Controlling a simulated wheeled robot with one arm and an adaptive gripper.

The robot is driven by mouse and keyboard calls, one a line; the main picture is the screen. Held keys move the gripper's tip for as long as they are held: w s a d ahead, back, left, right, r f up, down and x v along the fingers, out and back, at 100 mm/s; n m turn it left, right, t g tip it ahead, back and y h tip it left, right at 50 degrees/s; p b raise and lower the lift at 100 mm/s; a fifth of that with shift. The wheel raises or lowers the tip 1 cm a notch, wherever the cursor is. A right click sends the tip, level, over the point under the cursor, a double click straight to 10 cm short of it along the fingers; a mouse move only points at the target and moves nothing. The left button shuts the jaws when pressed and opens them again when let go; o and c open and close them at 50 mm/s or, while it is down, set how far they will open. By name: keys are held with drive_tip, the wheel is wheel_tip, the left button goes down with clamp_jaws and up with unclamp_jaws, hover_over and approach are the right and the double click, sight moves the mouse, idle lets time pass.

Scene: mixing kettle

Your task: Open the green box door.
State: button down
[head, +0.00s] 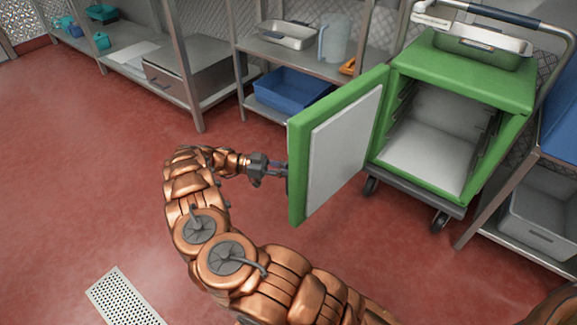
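The green box (473,82) stands on a wheeled dark base at the right in the head view. Its door (344,134) stands wide open, swung out to the left, with its pale inner panel facing the box opening. The box's inside (437,130) shows as empty, with ridged side walls. My gripper (284,172) is at the outer side of the door, near its free edge. The door partly hides the fingertips, so I cannot tell whether they touch or hold anything there.
Metal shelving (196,108) runs along the back wall. A blue bin (291,91) sits on a low shelf behind the door. A table with a grey bin (541,222) stands close to the right of the box. The red floor to the left is clear, with a drain grate (124,298).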

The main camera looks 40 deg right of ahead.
drive_tip(key=shift+w+d, duration=0.15)
drive_tip(key=shift+w, duration=0.05)
idle(0.4)
drive_tip(key=c, duration=1.1)
unclamp_jaws()
drive_tip(key=shift+c, duration=0.2)
